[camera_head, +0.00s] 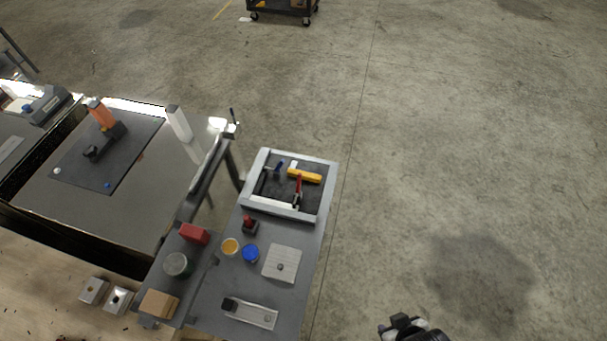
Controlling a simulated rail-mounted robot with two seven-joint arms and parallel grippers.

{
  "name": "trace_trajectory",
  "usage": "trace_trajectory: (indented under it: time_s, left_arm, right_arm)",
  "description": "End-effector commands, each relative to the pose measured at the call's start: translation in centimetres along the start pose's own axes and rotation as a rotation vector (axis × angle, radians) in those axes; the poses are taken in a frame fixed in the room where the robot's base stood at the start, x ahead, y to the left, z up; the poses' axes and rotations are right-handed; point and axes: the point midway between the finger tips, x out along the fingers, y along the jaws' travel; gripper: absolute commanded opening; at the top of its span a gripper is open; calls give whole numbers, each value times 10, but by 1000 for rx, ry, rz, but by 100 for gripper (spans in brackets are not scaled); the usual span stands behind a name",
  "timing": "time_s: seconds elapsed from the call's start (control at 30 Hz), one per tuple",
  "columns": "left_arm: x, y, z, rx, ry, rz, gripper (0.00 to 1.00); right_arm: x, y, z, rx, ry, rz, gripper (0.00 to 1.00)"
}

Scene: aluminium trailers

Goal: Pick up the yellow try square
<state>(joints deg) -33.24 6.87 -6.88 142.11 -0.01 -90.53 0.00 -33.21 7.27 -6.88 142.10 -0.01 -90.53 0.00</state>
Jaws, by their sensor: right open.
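The yellow try square (304,175) lies in the upper part of a light-framed tray (329,181) with a dark floor. Its yellow part runs roughly sideways, with a pale part at its left end. A red-handled tool (298,188) and a small blue tool (275,169) lie close to it in the same tray. My right gripper (402,328) shows only partly at the bottom edge, dark, open and well apart from the tray, below and to its right. My left gripper is not in view.
Open concrete floor lies to the right. A dark cart (283,8) stands far back.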

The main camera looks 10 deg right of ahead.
Motion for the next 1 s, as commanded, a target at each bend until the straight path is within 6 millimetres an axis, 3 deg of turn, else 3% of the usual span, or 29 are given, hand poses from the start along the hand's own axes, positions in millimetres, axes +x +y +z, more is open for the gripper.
trace_trajectory:
  time_s: [0.07, 0.7, 1.0]
  left_arm:
    - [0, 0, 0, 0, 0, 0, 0]
    - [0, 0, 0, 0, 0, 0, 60]
    - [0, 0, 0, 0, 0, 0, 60]
  right_arm:
    - [0, 0, 0, 0, 0, 0, 43]
    - [0, -3, -1, 10, 2, -8, 43]
    - [0, -3, 0, 9, 1, -7, 43]
